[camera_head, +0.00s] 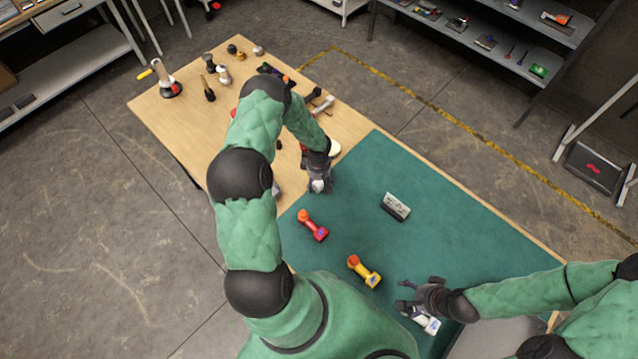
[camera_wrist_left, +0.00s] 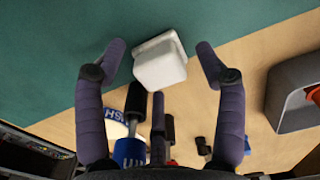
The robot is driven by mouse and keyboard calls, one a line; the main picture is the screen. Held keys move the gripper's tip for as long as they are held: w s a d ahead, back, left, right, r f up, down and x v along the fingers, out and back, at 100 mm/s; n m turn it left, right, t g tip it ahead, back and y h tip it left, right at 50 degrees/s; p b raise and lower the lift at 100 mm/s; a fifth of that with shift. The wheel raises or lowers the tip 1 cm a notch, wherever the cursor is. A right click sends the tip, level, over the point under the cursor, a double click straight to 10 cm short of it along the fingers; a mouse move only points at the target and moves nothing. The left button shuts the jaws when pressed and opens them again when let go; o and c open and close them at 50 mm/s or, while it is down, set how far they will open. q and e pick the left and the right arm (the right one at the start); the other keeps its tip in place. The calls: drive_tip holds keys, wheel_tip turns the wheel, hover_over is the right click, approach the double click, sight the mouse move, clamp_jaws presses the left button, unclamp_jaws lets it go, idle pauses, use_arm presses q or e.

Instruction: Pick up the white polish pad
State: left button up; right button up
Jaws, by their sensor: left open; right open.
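A white block (camera_wrist_left: 160,62) lies at the edge of the green mat, between and beyond the fingers of my left gripper (camera_wrist_left: 160,60); the left gripper is open. In the head view that gripper (camera_head: 319,184) points down over the mat's far-left edge, with a whitish thing at its fingertips. A round white thing (camera_head: 333,147) lies on the wood just beyond it. In the left wrist view, a white round thing (camera_wrist_left: 106,124) shows blue letters "SH", partly hidden by a finger. I cannot tell which white thing is the polish pad. My right gripper (camera_head: 413,298) is open near the mat's front edge.
On the green mat (camera_head: 460,230) are a red bottle-like tool (camera_head: 313,226), a yellow one (camera_head: 364,271) and a grey-black box (camera_head: 396,206). A white-blue tool (camera_head: 427,322) lies by my right gripper. Several tools crowd the bare wood. The mat's right side is clear.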

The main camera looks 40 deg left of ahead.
use_arm(q)
drive_tip(key=shift+f, duration=0.35)
drive_tip(key=c, duration=1.3)
drive_tip(key=shift+r, duration=0.1)
